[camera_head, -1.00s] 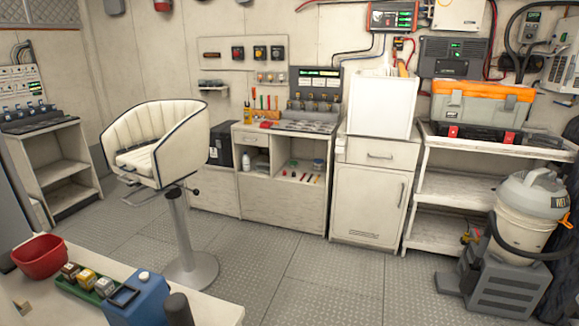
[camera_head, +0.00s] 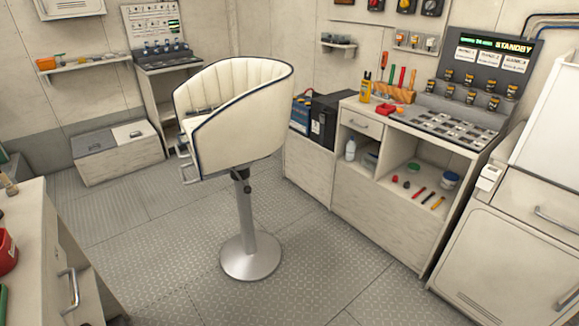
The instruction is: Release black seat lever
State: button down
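The cream helm seat (camera_head: 235,115) with dark piping stands on a round silver pedestal (camera_head: 248,225) left of the picture's middle. Just under the seat, at the top of the pedestal, is a small black lever (camera_head: 247,187). It is small and seen nearly end-on, so its exact position is hard to tell. A footrest bar shows at the seat's lower left. My gripper is not in view.
Patterned floor around the pedestal is clear. A workbench (camera_head: 375,235) with tools and small parts stands to the right, with a white cabinet (camera_head: 510,250) beyond it. A counter (camera_head: 30,230) with a drawer handle is at lower left. A low locker (camera_head: 120,160) stands behind.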

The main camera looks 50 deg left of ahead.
aim_at(247, 189)
jog(key=i, duration=1.3)
jog(key=u, duration=2.9)
jog(key=i, duration=1.25)
jog(key=z, duration=1.7)
